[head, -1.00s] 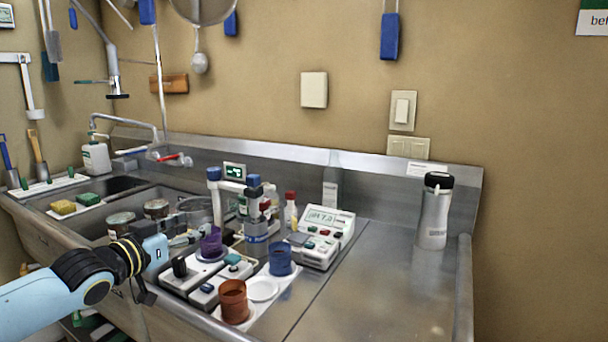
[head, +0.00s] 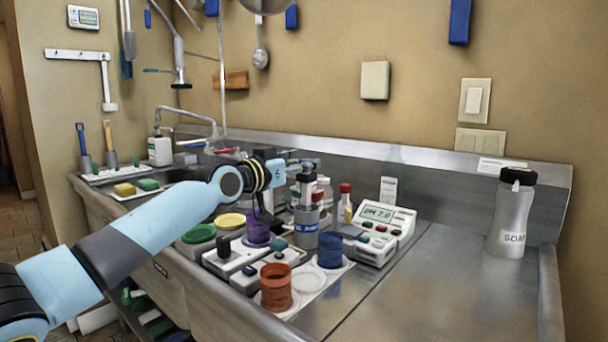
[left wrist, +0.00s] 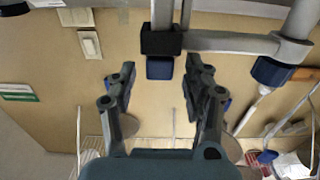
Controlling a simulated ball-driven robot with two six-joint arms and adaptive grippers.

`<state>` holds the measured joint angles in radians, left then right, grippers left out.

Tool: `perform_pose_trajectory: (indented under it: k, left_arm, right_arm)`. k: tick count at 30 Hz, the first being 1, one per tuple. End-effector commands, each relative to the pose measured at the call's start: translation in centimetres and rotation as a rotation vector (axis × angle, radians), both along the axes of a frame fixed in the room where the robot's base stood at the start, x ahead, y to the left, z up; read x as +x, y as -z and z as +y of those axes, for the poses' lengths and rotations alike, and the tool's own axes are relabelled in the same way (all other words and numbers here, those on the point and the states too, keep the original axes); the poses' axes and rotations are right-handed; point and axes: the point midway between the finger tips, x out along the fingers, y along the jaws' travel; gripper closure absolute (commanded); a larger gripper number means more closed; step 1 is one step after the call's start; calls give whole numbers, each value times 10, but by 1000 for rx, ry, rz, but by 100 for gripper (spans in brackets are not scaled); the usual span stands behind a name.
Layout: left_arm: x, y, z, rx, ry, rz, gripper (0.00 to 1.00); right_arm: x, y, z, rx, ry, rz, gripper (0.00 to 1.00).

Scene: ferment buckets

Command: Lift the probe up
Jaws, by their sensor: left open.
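The probe shows in the left wrist view with a blue cap (left wrist: 160,68), a black clamp around it and a grey stem. In the head view its top is mostly hidden behind my gripper. My left gripper (head: 304,165) is open at the probe's top; in the left wrist view its two dark fingers (left wrist: 160,75) stand on either side of the blue cap, with gaps between. The clamp joins a grey stand arm (left wrist: 232,42). My right gripper is not in view.
Below the gripper stand a grey container with a blue band (head: 306,226), a blue cup (head: 330,249), a purple cup (head: 257,229) and an orange cup (head: 276,286). The pH meter (head: 381,232) is to the right.

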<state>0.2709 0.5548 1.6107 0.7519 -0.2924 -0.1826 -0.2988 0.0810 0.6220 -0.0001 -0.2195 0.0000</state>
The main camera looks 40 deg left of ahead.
Motion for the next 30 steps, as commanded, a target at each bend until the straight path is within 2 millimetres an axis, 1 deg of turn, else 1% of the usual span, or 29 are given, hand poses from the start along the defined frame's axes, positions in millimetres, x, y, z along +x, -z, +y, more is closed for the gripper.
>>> perform_pose_trajectory:
  k: [1, 4, 12, 13, 24, 30]
  left_arm:
    - [5, 0, -1, -1, 0, -2, 50]
    - [10, 0, -1, 0, 1, -1, 50]
    - [12, -1, -1, 1, 1, 0, 50]
    - [12, -1, -1, 1, 1, 0, 51]
    - [11, -1, -1, 1, 1, 0, 100]
    - [11, -1, -1, 1, 1, 0, 100]
  right_arm:
    - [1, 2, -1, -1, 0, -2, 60]
    - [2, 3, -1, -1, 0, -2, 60]
    - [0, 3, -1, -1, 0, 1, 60]
    - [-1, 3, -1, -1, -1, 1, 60]
    - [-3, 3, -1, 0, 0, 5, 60]
    - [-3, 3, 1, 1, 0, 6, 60]
